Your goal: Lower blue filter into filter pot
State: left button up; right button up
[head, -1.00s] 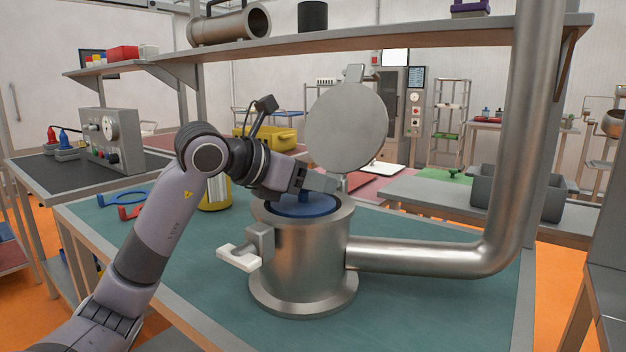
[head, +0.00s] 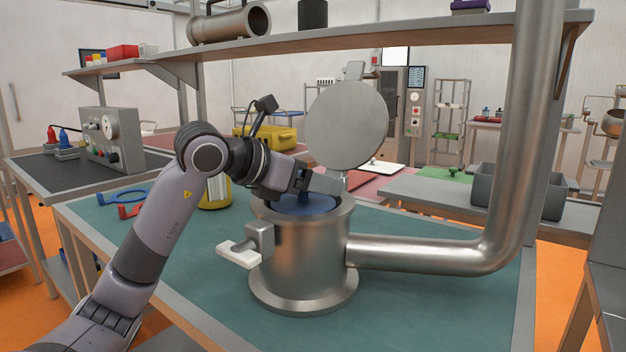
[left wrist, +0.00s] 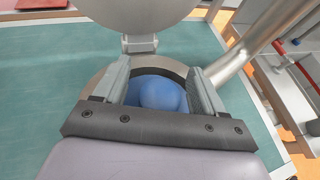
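The blue filter (head: 303,204) sits inside the mouth of the metal filter pot (head: 300,262), with its top just below the rim. In the left wrist view the filter's rounded blue knob (left wrist: 162,94) lies between the fingers, with a gap on each side. My left gripper (head: 322,184) is over the pot mouth, its fingers spread wide. It also shows in the left wrist view (left wrist: 160,72). The near pot wall hides the filter's lower part. My right gripper is out of view.
The round pot lid (head: 347,126) stands open behind the mouth. A thick pipe (head: 430,254) leaves the pot to the right and rises. A pale clamp handle (head: 238,254) juts from the pot's front left.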

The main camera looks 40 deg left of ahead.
pick_arm(q)
jog(key=shift+s, duration=0.1)
jog(key=b+v, duration=0.1)
jog(key=v, duration=0.4)
jog(key=shift+s+r, duration=0.1)
jog(key=shift+s, duration=0.15)
jog(key=shift+s+a+r, duration=0.15)
jog(key=shift+s+r, duration=0.15)
jog(key=shift+s, duration=0.3)
